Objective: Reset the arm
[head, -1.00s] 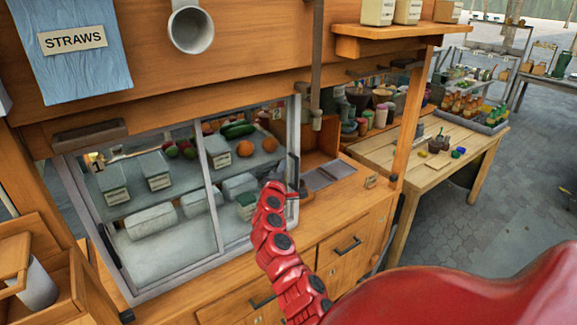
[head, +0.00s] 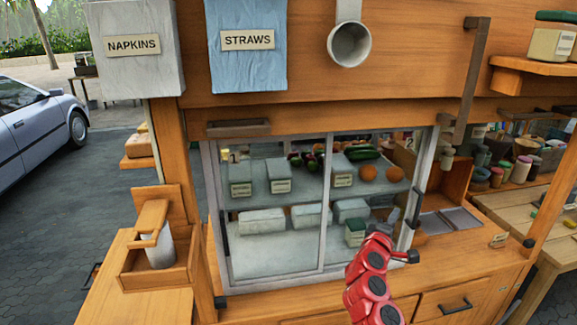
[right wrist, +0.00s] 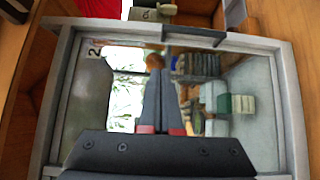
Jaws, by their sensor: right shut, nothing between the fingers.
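My right arm shows in red at the lower right of the head view, in front of the glass display case (head: 322,270). Its small dark gripper (head: 412,257) is by the case's lower right corner. In the right wrist view the two dark fingers (right wrist: 160,100) lie together, shut and empty, in front of a glass pane (right wrist: 215,75) marked 2. Whether they touch the pane I cannot tell. My left arm and gripper are in neither current view.
The case holds labelled containers and vegetables behind glass, with a dark door handle (head: 416,209) at right. A wooden counter (head: 480,262) runs below it. A wooden holder with a white cup (head: 158,250) stands at left.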

